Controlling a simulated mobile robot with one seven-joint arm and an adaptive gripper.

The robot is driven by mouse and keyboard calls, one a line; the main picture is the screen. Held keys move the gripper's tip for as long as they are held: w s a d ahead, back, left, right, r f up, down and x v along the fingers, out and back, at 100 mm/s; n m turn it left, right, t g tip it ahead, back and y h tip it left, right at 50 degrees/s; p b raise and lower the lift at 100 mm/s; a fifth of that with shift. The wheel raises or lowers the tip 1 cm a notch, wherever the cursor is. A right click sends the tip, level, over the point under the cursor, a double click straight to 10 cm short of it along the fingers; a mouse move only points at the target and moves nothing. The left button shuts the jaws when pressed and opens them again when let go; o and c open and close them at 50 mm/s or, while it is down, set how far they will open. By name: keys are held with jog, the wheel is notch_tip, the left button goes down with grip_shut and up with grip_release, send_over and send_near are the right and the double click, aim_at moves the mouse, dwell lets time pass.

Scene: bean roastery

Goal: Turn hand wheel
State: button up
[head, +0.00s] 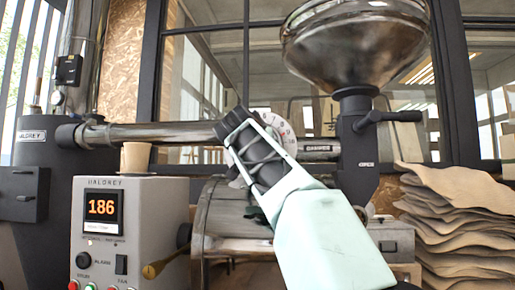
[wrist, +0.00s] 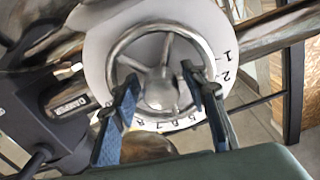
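The hand wheel (wrist: 118,48) is a metal ring with spokes and a round hub, in front of a white numbered dial (wrist: 205,35) in the wrist view. My gripper (wrist: 160,76) is open, its two blue-padded fingers apart. The fingertips overlap the wheel in the picture, one on each side of the hub; whether they touch it I cannot tell. In the head view the dial (head: 283,126) shows partly behind my dark and mint arm end, and most of the wheel is hidden.
A control box (head: 130,225) reading 186 stands at left, with a beige cup (head: 134,158) on top. A horizontal pipe (head: 160,133) runs behind my arm. A metal hopper (head: 355,45) with a black lever (head: 395,117) rises at right, beside stacked sacks (head: 460,220).

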jog(key=shift+o, duration=0.3)
jog(key=shift+s, duration=0.15)
jog(key=s, duration=1.1)
jog(key=shift+s+a, duration=0.2)
jog(key=shift+s, duration=0.15)
